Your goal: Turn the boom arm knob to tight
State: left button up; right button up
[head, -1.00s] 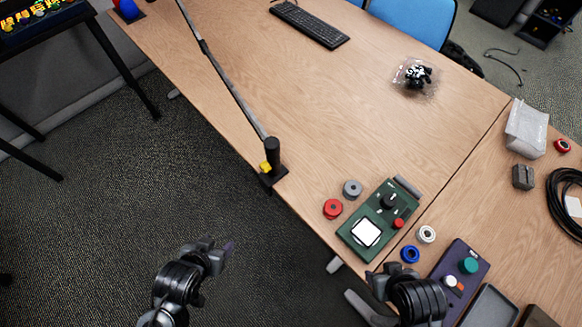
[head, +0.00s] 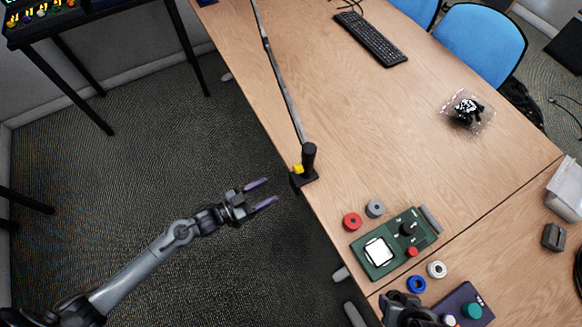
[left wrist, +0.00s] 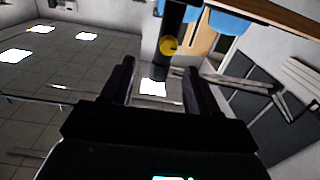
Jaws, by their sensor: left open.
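The boom arm (head: 282,88) is a long dark bar rising from a black clamp post (head: 309,157) on the table's left edge. Its yellow knob (head: 297,169) sits on the side of the clamp. In the left wrist view the yellow knob (left wrist: 169,46) shows above and between the fingers. My left gripper (head: 262,193) is open and empty, left of the clamp and apart from it, over the floor. My right gripper is at the bottom edge of the head view, only the dark wrist part (head: 405,310) showing; its fingers cannot be made out.
Near the clamp lie a red spool (head: 352,221), a grey spool (head: 375,208) and a green device (head: 380,262). A blue ring (head: 416,284) and a white ring (head: 437,269) lie beside it. A keyboard (head: 371,39) lies farther back.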

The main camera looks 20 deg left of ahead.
aim_at(295, 170)
pick_arm(q)
jog(key=shift+m, duration=0.3)
jog(key=x, duration=0.3)
jog(key=a+x, duration=0.1)
jog(key=x, duration=0.3)
jog(key=w+r+b+x, duration=0.1)
jog(key=x, duration=0.2)
jog(key=shift+w+a, duration=0.1)
jog(key=shift+w, duration=0.2)
jog(key=c, duration=1)
jog(key=shift+c, duration=0.2)
